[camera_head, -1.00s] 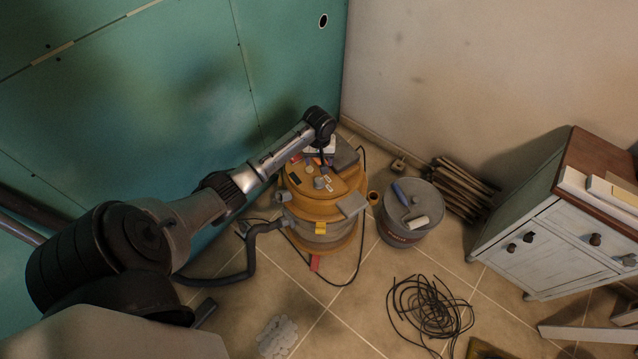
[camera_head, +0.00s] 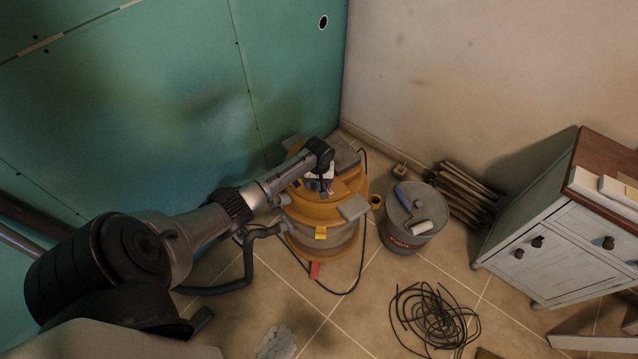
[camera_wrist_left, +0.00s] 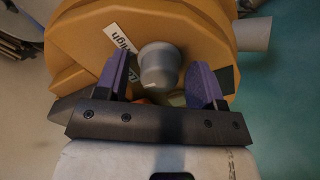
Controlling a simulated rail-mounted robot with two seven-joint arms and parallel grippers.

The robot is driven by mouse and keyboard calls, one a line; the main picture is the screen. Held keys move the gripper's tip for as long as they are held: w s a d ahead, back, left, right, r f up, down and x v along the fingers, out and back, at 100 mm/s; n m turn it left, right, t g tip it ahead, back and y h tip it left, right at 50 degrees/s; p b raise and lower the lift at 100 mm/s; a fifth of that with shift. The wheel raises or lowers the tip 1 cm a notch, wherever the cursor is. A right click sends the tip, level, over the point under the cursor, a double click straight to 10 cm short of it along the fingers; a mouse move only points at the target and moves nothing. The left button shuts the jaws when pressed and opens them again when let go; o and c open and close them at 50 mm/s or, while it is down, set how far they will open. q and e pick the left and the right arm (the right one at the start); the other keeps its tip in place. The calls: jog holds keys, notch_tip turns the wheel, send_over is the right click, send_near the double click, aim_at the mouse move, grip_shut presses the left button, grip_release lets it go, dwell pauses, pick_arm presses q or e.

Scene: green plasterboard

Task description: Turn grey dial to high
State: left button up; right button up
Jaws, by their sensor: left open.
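The grey dial (camera_wrist_left: 159,68) sits on the orange top of the vacuum (camera_wrist_left: 75,60) in the left wrist view, with a pale mark near its lower edge. A white label (camera_wrist_left: 121,39) reading "High" lies to its upper left. A second label is mostly hidden behind a finger. My left gripper (camera_wrist_left: 160,64) is open, its purple fingers on either side of the dial, with visible gaps between fingers and dial. In the head view my left gripper (camera_head: 321,186) is over the vacuum (camera_head: 304,208) and hides the dial. My right gripper is not in view.
A grey paint bucket (camera_head: 404,236) with a roller (camera_head: 422,227) on its lid stands right of the vacuum. A black cable coil (camera_head: 434,316) lies on the tiles. A white cabinet (camera_head: 545,248) stands at the right. Green plasterboard (camera_head: 140,110) rises behind the vacuum.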

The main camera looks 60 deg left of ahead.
pick_arm(q)
jog(key=c, duration=0.9)
jog(key=shift+r+m+p, duration=0.25)
jog(key=shift+m+p, duration=0.85)
jog(key=shift+p, duration=0.25)
jog(key=m+p, duration=0.2)
jog(key=shift+m, duration=0.3)
jog(key=m+p, duration=0.1)
jog(key=m, duration=0.3)
jog(key=shift+f, duration=0.2)
jog(key=shift+m+p, duration=0.45)
jog(key=shift+m, duration=1.05)
jog(key=shift+f, duration=0.1)
jog(key=o, duration=0.9)
